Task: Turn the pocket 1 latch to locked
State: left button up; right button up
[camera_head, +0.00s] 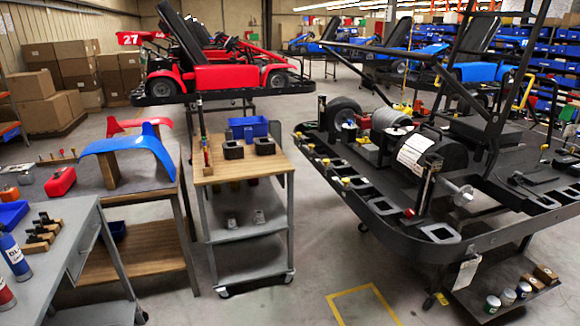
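A black kart stand (320,152) fills the right side, with a row of dark square pockets along its near left edge. The nearest pocket (440,232) has a grey rim and looks empty. Small yellow knobs (346,180) and a red knob (409,212) stand beside the pockets. Pocket numbers are too small to read, so I cannot tell which is pocket 1 or how its latch is set. Neither of my grippers is in view.
A wood-topped cart (215,172) with a blue bin (248,127) stands in the middle. At left are a grey table (60,250) and a bench with a blue fender (128,150). Floor between cart and stand is clear, with a yellow marking (340,305). Cans (492,304) sit low at right.

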aim_at(343, 182)
jog(key=i+j+u, duration=0.1)
jog(key=i+u, duration=0.15)
jog(key=i, duration=0.3)
jog(key=i+u, duration=0.25)
jog(key=i, duration=0.35)
jog(key=i+z, duration=0.3)
jog(key=i, duration=0.3)
jog(key=i+z, duration=0.3)
jog(key=i, duration=0.25)
jog(key=i+j+z, duration=0.35)
jog(key=i, duration=0.25)
jog(key=i+z, duration=0.1)
jog(key=z, duration=1.1)
